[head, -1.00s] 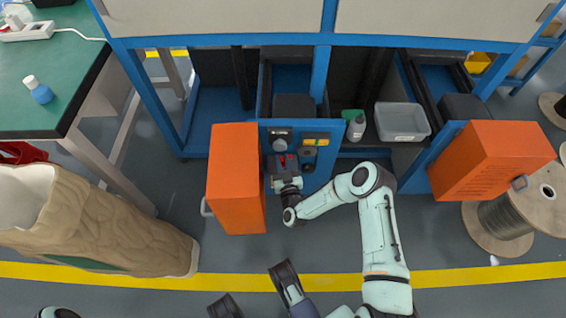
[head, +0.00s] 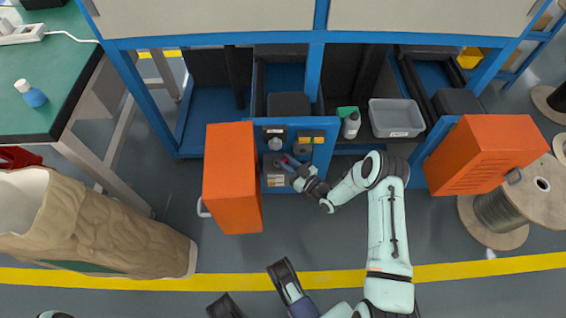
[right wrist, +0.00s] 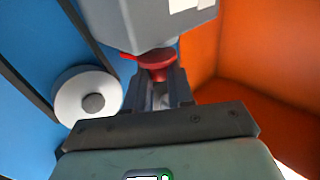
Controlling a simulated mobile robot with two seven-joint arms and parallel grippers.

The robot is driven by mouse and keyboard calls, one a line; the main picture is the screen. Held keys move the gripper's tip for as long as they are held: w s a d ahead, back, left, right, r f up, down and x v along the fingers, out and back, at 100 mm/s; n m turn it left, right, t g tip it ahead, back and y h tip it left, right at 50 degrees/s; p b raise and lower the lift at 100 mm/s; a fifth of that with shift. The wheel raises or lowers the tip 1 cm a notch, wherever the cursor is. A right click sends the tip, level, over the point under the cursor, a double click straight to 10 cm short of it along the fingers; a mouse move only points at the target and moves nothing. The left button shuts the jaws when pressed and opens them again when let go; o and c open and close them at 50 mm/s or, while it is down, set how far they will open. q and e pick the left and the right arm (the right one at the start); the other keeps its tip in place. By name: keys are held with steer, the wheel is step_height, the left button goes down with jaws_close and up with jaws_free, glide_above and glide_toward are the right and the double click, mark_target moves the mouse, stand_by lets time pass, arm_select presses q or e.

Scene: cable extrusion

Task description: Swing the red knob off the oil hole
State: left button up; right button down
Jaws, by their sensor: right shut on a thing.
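The red knob (right wrist: 158,62) sits below a grey block (right wrist: 165,22) in the right wrist view, between the fingers of my right gripper (right wrist: 160,90). The gripper is shut on it. In the head view, my right gripper (head: 294,164) reaches the blue panel (head: 322,152) from the lower right, and a bit of red shows at its fingertips. I cannot make out the oil hole in either view.
An orange box (head: 232,180) stands close to the left of the panel. Another orange box (head: 485,155) is at the right. A white round disc (right wrist: 90,98) is on the blue surface. A bottle (head: 351,125) and a grey bin (head: 397,118) stand right of the panel.

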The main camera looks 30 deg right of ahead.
steer(key=n+y, duration=0.1)
steer(key=d+n+y, duration=0.1)
steer(key=g+y, duration=0.1)
steer(key=shift+s+d+f+n+y, duration=0.15)
steer(key=shift+s+n+y, duration=0.1)
steer(key=shift+n+y, duration=0.15)
arm_select(q)
steer(key=shift+s+f, duration=0.15)
steer(key=shift+s, duration=0.2)
arm_select(e)
steer(key=shift+s+d+n+g+y, duration=0.1)
steer(key=shift+d+n+g+y, duration=0.15)
steer(key=shift+n+g+y, duration=0.55)
steer(key=shift+d+n+g+y, duration=0.25)
steer(key=shift+n+g+y, duration=0.25)
steer(key=shift+y, duration=0.6)
steer(key=c, duration=1)
jaws_free()
arm_select(q)
steer(key=shift+t, duration=0.7)
steer(key=w, duration=0.1)
steer(key=w+r+p, duration=0.1)
steer(key=w, duration=0.1)
steer(key=w+r+p, duration=0.1)
steer(key=shift+w+d+r, duration=0.1)
steer(key=shift+w+d, duration=0.1)
arm_select(e)
steer(key=v, duration=1.3)
steer(key=shift+d, duration=0.3)
